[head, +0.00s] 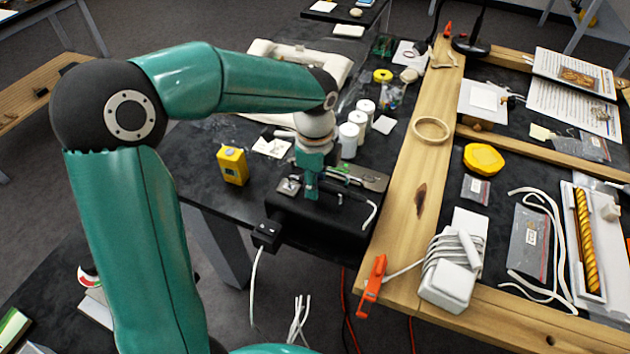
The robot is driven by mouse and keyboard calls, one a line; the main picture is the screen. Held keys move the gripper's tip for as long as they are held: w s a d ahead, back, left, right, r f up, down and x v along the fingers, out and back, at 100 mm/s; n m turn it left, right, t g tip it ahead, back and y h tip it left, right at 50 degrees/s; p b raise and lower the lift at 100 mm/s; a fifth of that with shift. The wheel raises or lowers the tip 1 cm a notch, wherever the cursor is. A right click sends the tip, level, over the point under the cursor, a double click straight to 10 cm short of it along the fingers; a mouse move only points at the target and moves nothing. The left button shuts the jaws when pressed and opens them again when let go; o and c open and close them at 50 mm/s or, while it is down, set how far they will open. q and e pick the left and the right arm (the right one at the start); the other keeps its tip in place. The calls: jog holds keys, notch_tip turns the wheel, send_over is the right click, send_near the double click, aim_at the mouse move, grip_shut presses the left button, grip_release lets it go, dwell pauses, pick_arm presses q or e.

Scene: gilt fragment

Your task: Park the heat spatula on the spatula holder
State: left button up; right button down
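My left arm comes in from the left, and its teal gripper (309,188) points down at the top of a black box near the dark table's front edge. The fingertips are small and partly merge with what is behind them, so I cannot tell if they are shut or hold anything. A small silver piece (289,186) lies just left of the fingers. Thin green and metal tools (347,178) lie just right of them. I cannot clearly pick out the heat spatula or its holder; they may be among these parts. My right gripper is not in view.
The black box (325,217) sits at the table edge. A yellow device (232,165) stands to its left, and white jars (348,140) stand behind. A wooden frame (405,205) runs along the right, with a cord-wrapped white unit (449,275) on it. A black switch box (267,234) hangs at the front.

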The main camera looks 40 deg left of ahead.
pick_arm(q)
jog(key=shift+o, duration=0.2)
jog(key=o, duration=0.5)
jog(key=shift+o, duration=0.2)
notch_tip(320, 180, up, 7)
jog(key=p, duration=0.6)
jog(key=shift+s, duration=0.1)
dwell(0.7)
